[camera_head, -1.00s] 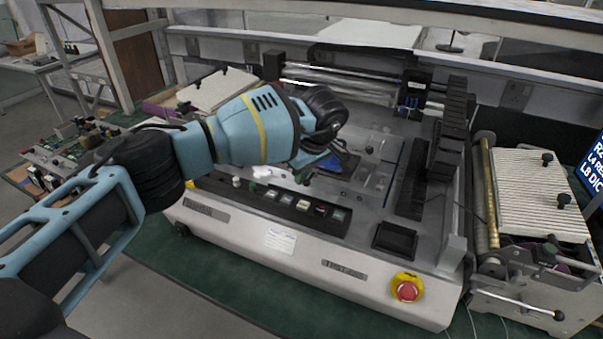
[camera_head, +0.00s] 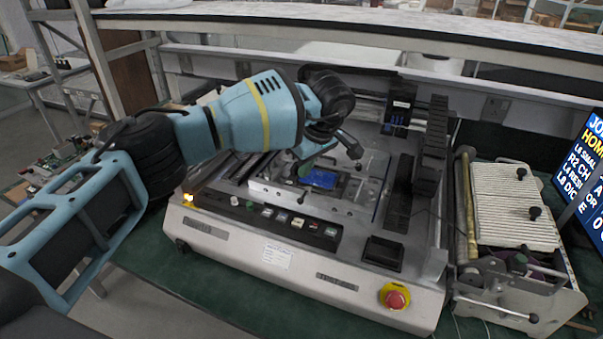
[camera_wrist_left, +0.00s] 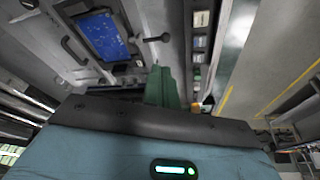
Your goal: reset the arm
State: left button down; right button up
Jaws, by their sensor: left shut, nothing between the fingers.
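My left arm reaches in from the left in the head view and bends down over the grey machine (camera_head: 225,240). My left gripper (camera_head: 304,172) points down over the machine's bed. Its green fingers (camera_wrist_left: 163,87) are together and empty in the left wrist view. A blue circuit board (camera_head: 322,179) lies in a dark fixture on the bed, close beside the fingertips in the head view. The board also shows at the upper left of the left wrist view (camera_wrist_left: 98,36), apart from the fingers. My right gripper is not in view.
A row of buttons (camera_head: 282,217) runs along the machine's front. A red emergency stop (camera_head: 396,297) sits at its front right. A black upright column (camera_head: 432,150) stands right of the bed. A ribbed-top unit (camera_head: 505,200) and a screen (camera_head: 585,160) stand further right.

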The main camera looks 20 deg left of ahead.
pick_arm(q)
jog(key=shift+s+d+r, duration=0.1)
jog(key=shift+r, duration=0.1)
